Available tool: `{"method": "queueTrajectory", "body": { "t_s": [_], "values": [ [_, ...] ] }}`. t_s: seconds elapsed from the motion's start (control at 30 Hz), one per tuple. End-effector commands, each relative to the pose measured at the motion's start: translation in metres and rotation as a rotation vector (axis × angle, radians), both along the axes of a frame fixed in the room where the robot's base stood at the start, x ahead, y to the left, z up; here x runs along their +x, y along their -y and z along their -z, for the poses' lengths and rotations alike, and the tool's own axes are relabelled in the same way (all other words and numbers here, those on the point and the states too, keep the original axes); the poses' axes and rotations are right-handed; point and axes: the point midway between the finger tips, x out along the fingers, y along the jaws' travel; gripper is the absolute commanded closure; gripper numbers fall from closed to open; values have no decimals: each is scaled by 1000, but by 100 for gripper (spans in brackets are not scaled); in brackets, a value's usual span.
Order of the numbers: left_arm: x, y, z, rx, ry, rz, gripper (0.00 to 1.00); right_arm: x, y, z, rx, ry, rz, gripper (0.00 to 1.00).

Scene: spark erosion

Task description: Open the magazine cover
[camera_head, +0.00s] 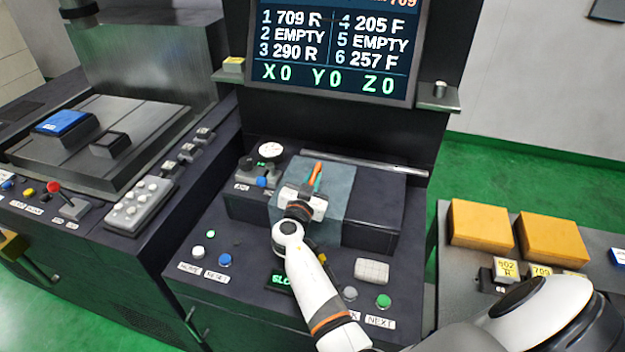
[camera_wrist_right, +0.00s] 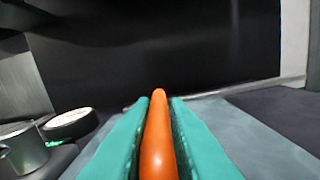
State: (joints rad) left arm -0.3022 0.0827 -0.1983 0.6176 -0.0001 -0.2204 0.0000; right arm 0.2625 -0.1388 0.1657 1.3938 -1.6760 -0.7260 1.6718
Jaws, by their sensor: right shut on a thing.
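The magazine cover (camera_head: 342,200) is a blue-grey panel on the dark box in the middle of the console. It appears to lie flat over the box, and my right arm hides part of it. My right gripper (camera_head: 315,180) is over the cover, with its teal fingers shut on an orange handle (camera_head: 319,167). In the right wrist view the orange handle (camera_wrist_right: 158,145) stands between both fingers, with grey-blue surface on either side. Whether the handle joins the cover is hidden. My left gripper is not in view.
A screen (camera_head: 335,48) stands behind the console. A round gauge (camera_head: 270,151) is left of the cover, and a metal bar (camera_head: 365,163) runs behind it. Buttons line the console front. Orange blocks (camera_head: 481,224) sit on a table at right.

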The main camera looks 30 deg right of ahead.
Motion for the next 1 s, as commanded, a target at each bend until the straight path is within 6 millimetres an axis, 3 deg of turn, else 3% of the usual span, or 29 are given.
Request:
{"method": "queueTrajectory", "body": {
  "t_s": [0.27,0.7,1.0],
  "values": [
    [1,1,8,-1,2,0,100,-15,14,2,-1,3,3,100],
    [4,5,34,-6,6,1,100,-93,80,1,-1,5,4,100],
    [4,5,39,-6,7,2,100,-120,103,-1,-1,4,4,100]
  ]
}}
